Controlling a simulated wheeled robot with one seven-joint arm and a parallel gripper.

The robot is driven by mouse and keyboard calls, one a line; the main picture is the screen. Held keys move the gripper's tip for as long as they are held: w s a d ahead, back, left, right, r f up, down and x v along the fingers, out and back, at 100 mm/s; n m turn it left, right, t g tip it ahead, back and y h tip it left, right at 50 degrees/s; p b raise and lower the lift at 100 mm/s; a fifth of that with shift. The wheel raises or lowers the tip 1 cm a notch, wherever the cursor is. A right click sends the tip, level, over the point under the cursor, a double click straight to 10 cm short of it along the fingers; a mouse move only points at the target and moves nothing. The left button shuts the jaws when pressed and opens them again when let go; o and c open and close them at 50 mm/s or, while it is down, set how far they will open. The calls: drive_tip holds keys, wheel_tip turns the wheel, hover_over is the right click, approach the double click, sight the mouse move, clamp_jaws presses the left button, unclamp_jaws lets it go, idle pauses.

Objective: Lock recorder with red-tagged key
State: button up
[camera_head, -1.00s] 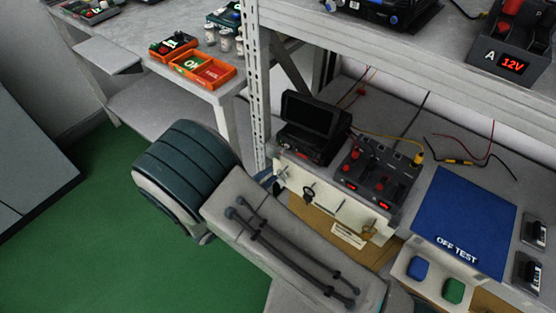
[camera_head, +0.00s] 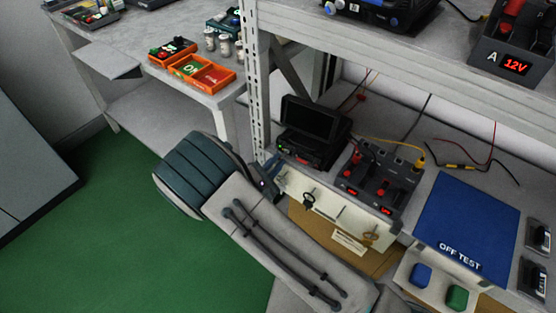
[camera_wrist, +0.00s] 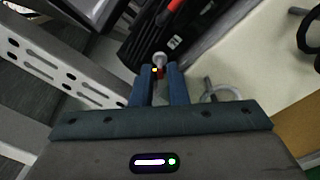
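The recorder (camera_head: 312,125), a black box with a tilted dark screen, stands on the bench against the rack post. Below it is a pale key board (camera_head: 352,215) with pegs and hanging keys. A dark key (camera_head: 308,201) hangs there; it shows at the right edge of the wrist view (camera_wrist: 308,35). My gripper (camera_wrist: 160,85) is at the board's left end, below the recorder. Its blue fingers stand a narrow gap apart, around or just behind a round silver knob or peg (camera_wrist: 159,59). A small yellow and red spot shows beside it. I cannot make out the red-tagged key or any grip.
A black power unit (camera_head: 380,180) with red plugs and cables stands right of the recorder. The perforated rack post (camera_head: 255,90) is close on my gripper's left. A side table holds orange trays (camera_head: 205,75).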

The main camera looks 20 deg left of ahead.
drive_tip(key=shift+w+d, duration=0.25)
drive_tip(key=shift+w, duration=0.4)
clamp_jaws()
drive_tip(key=shift+a+n+p, duration=0.15)
drive_tip(key=shift+n+p, duration=3.45)
drive_tip(key=shift+n, duration=5.4)
